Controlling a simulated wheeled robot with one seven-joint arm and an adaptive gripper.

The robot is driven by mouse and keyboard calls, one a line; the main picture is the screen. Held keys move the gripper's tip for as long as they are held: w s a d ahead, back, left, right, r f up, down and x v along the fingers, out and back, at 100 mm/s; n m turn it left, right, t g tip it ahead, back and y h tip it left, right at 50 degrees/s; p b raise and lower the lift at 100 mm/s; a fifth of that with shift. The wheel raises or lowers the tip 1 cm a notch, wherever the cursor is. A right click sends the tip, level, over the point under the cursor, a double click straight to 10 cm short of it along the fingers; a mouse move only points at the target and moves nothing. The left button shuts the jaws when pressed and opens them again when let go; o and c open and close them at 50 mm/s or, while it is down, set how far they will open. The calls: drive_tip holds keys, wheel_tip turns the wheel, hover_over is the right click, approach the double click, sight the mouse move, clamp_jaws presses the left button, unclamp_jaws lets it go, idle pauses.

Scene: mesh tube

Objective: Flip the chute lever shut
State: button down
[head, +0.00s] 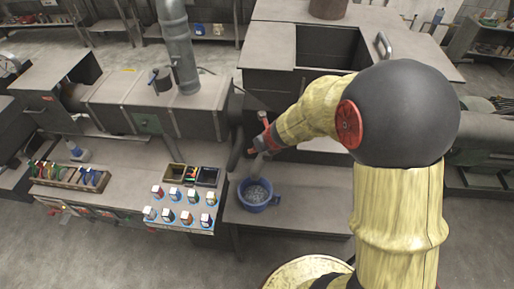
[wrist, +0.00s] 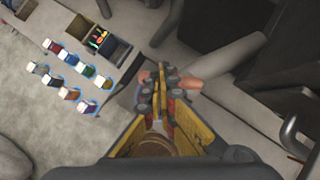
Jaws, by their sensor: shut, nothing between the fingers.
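My gripper (head: 262,146) is at the end of the yellow-sleeved arm, by the grey chute pipe (head: 258,165) above a blue bucket (head: 256,194). In the wrist view my gripper (wrist: 161,72) has its yellow fingers together, with nothing between them. A dull red piece (wrist: 190,85), perhaps the lever's handle, shows behind and to both sides of the fingertips. I cannot tell whether they touch it. A grey tube (wrist: 237,62) runs up and right from there. In the head view a small red part (head: 265,117) stands just above the gripper; I cannot tell if it is the lever.
Several small labelled containers (head: 176,216) stand on the bench left of the bucket, with small open bins (head: 207,177) behind them. A wooden rack (head: 68,177) is further left. A big grey cabinet with a curved handle (head: 384,44) stands behind my arm.

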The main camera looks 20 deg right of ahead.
drive_tip(key=shift+w+a, duration=0.1)
drive_tip(key=shift+w, duration=0.25)
drive_tip(key=shift+d, duration=0.25)
drive_tip(key=shift+d, duration=0.6)
